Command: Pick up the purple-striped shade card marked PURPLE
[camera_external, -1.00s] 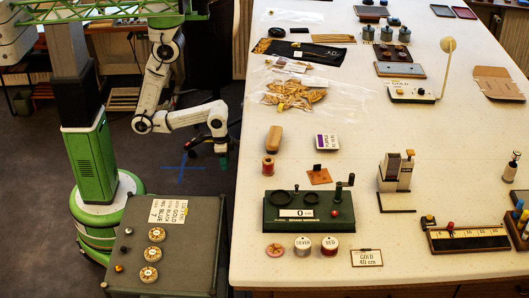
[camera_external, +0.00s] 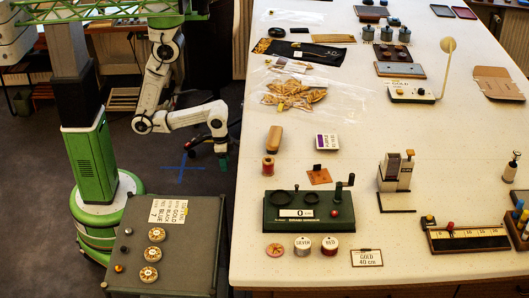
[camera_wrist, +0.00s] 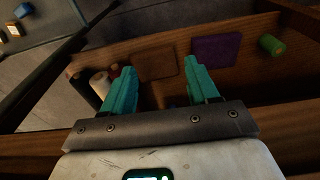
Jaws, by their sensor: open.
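A small white card with a purple striped part (camera_external: 327,142) lies flat on the white table, right of a tan oblong block. Its lettering is too small to read. My gripper (camera_external: 222,161) hangs beside the table's left edge, left of the card and well apart from it. In the wrist view my gripper (camera_wrist: 162,82) shows two teal fingers spread apart with nothing between them. The wrist view does not clearly show the card; a flat purple piece (camera_wrist: 216,50) lies there on a brown wooden surface, and I cannot tell what it is.
The white table (camera_external: 240,190) has its edge between my gripper and the card. Near the card are the tan block (camera_external: 274,139), a red spool (camera_external: 268,167), an orange-brown plate (camera_external: 318,177) and a clear bag of yellowish pieces (camera_external: 290,94). A grey cart (camera_external: 195,245) stands front left.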

